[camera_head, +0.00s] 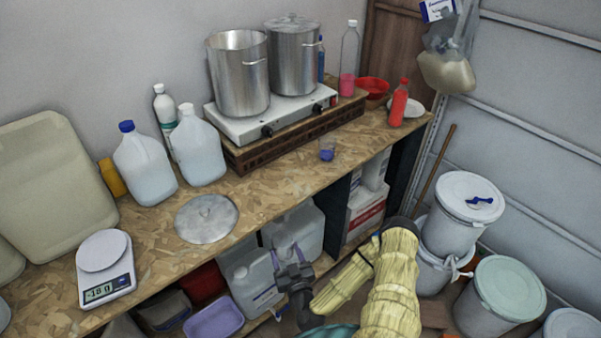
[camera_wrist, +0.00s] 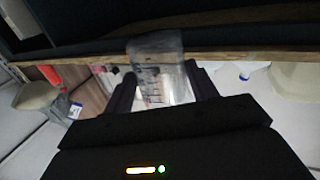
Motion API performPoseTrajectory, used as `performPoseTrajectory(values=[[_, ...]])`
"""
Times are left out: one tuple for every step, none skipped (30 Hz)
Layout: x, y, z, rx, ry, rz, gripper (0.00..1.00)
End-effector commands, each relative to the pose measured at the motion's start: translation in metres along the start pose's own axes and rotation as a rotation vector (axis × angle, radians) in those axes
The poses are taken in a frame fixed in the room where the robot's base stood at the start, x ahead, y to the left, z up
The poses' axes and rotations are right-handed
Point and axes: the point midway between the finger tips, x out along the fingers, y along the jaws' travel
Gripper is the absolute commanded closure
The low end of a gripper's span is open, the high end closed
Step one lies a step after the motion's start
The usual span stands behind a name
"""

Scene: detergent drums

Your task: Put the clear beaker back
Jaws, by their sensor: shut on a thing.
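My gripper (camera_head: 288,258) is in front of the workbench, below the level of its top, by the open lower shelf. In the wrist view its two fingers (camera_wrist: 160,78) are shut on a clear beaker (camera_wrist: 156,50), which is see-through and looks empty. The held beaker is hard to make out in the head view against the white jugs behind it.
The wooden bench top (camera_head: 262,192) is bare between a round metal lid (camera_head: 207,218) and the small cup. A scale (camera_head: 105,268), water jugs (camera_head: 199,150) and two steel pots (camera_head: 238,80) stand on it. White drums (camera_head: 467,205) stand at right.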

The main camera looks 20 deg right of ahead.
Motion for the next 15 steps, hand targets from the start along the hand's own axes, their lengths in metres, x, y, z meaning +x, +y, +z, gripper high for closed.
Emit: performPoseTrajectory(values=[[0.000,-0.002,0.011,0.000,0.000,-0.002,0.67],[0.000,-0.002,0.016,0.000,0.000,-0.003,0.67],[0.000,-0.004,0.023,0.000,0.000,-0.005,0.67],[0.000,-0.005,0.029,0.000,0.000,-0.006,0.67],[0.000,-0.005,0.035,0.000,0.000,-0.007,0.67],[0.000,-0.006,0.044,0.001,0.000,-0.009,0.67],[0.000,-0.007,0.051,0.001,0.000,-0.010,0.67],[0.000,-0.007,0.058,0.001,0.000,-0.010,0.67],[0.000,-0.009,0.065,0.001,0.001,-0.011,0.67],[0.000,-0.009,0.071,0.001,0.001,-0.012,0.67],[0.000,-0.010,0.074,0.001,0.001,-0.012,0.67],[0.000,-0.010,0.081,0.001,0.001,-0.013,0.67],[0.000,-0.010,0.084,0.001,0.001,-0.013,0.67],[0.000,-0.010,0.087,0.001,0.001,-0.013,0.67],[0.000,-0.010,0.092,0.001,0.001,-0.012,0.67]])
